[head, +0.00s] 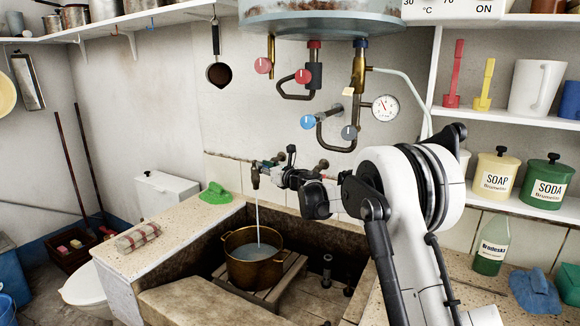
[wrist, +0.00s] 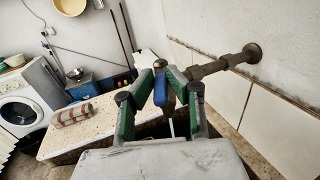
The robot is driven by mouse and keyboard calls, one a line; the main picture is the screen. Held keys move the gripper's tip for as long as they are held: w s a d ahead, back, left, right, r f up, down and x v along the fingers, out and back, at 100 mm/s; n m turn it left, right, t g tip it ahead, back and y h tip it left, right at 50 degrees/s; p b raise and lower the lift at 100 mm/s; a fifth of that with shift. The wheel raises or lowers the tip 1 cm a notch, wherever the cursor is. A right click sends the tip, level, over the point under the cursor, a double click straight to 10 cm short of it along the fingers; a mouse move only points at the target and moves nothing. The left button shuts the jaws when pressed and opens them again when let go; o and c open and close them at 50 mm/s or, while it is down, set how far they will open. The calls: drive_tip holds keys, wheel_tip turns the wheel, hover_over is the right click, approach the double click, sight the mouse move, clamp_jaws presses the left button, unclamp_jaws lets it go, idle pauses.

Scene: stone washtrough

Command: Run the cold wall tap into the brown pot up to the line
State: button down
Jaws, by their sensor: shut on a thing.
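The brown pot (head: 254,270) stands upright on a slatted wooden rack (head: 288,280) in the stone trough. Pale water shows inside it, below the rim; I cannot make out the line. The cold wall tap (head: 255,178) is above the pot, and a thin water stream (head: 258,215) falls from it into the pot. My gripper (head: 270,166) is at the tap. In the wrist view my gripper (wrist: 164,92) has its green-padded fingers shut on the tap's blue handle (wrist: 172,104). The tap's brown pipe (wrist: 220,65) runs to the wall. The pot is hidden there.
A green cloth (head: 215,193) and a striped rolled towel (head: 137,236) lie on the trough's left ledge. Pipes with red and blue knobs (head: 307,121) hang above my arm. A green bottle (head: 491,247) and a blue cloth (head: 534,291) are on the right ledge.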

drive_tip(key=shift+d, duration=0.1)
drive_tip(key=c, duration=1.7)
unclamp_jaws()
drive_tip(key=v, duration=1.2)
drive_tip(key=shift+w, duration=0.1)
drive_tip(key=shift+c, duration=0.6)
